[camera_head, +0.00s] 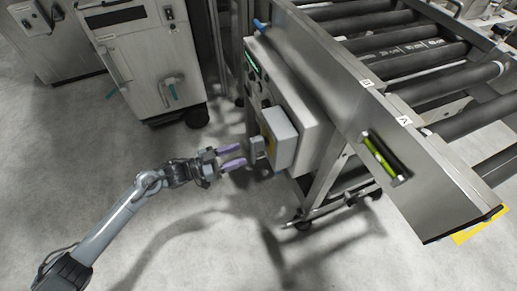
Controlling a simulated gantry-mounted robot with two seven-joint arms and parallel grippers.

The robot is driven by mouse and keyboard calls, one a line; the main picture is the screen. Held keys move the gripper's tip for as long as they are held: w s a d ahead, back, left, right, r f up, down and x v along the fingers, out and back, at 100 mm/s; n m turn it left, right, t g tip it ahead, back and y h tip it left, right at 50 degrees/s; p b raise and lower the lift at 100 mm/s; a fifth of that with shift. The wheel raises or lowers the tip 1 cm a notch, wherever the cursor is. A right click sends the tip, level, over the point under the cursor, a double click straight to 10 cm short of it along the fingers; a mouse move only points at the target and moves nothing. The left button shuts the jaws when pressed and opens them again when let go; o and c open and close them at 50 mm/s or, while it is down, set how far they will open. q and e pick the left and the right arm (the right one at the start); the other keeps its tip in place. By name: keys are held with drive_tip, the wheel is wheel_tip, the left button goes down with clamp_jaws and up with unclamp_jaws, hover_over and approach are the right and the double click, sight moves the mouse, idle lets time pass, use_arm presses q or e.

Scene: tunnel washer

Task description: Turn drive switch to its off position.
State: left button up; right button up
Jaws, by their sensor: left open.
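My left gripper (238,157) reaches in from the lower left. Its two purple-tipped fingers are apart, with nothing between them, and point right. Just beyond the fingertips is a small grey switch-like part (257,147), beside a light grey box (280,138) on the side of the conveyor's control cabinet (305,112). I take this part to be the drive switch, but its markings and position are too small to read. A small gap seems to lie between fingertips and part. My right gripper is not in view.
The roller conveyor (375,95) fills the upper right, with a metal side rail and a wheeled stand (325,205) below. A wheeled grey cabinet (135,50) with a teal handle stands at the upper left. The floor around my left arm is clear.

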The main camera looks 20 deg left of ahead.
sight(251, 150)
use_arm(q)
drive_tip(key=b+x, duration=0.2)
drive_tip(key=x, duration=0.4)
drive_tip(key=shift+w+d+f+b, duration=0.1)
drive_tip(key=shift+w+d+b, duration=0.15)
drive_tip(key=shift+b, duration=0.15)
drive_tip(key=shift+w+d, duration=0.5)
clamp_jaws()
